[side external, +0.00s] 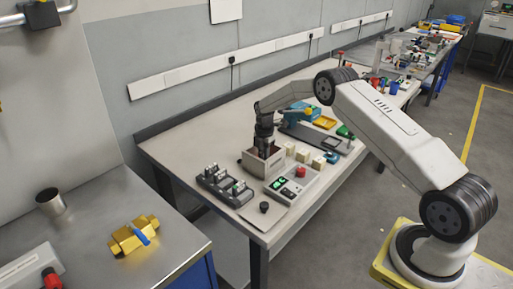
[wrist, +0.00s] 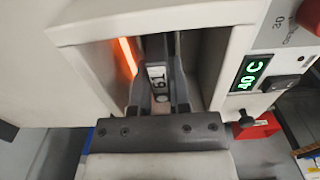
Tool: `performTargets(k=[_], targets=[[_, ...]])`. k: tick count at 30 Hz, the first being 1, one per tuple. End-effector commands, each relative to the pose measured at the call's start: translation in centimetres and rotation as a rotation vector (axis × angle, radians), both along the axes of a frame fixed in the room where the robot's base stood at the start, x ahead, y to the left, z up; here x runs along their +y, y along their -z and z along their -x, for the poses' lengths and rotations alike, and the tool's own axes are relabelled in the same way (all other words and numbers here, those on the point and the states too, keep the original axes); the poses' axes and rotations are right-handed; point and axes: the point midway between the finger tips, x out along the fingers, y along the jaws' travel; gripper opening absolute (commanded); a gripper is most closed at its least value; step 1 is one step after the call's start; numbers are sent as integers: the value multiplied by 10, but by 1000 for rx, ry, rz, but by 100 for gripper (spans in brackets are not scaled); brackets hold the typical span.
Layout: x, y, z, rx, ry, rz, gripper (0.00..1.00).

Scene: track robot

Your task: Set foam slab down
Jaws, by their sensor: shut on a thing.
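My gripper (side external: 265,148) points down into the open top of a beige box (side external: 251,166) on the bench. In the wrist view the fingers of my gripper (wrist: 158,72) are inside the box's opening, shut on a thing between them. Only a small pale face with dark figures shows there, so I cannot tell for sure that it is the foam slab. Its lower part and whether it touches the box floor are hidden. An orange glowing strip (wrist: 128,56) runs along the inside left wall, apart from the fingers.
A control panel (side external: 293,180) with a red button and a green display (wrist: 252,71) adjoins the box. Several cream blocks (side external: 303,156) stand behind it. A dark rack (side external: 225,185) with small items is at the left. A black knob (side external: 264,207) is near the front edge.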

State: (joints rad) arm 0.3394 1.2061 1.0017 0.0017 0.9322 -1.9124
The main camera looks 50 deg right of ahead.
Motion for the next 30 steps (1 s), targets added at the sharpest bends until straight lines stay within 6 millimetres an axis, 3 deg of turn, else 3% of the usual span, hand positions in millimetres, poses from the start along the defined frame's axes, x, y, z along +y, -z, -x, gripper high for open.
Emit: performTargets(k=[4,5,8,22,30], targets=[[0,3,0,1,0,0,0],[0,3,0,1,0,0,25],[0,3,0,0,0,0,57],[0,-1,0,-1,0,0,58],[0,-27,0,-1,0,1,58]])
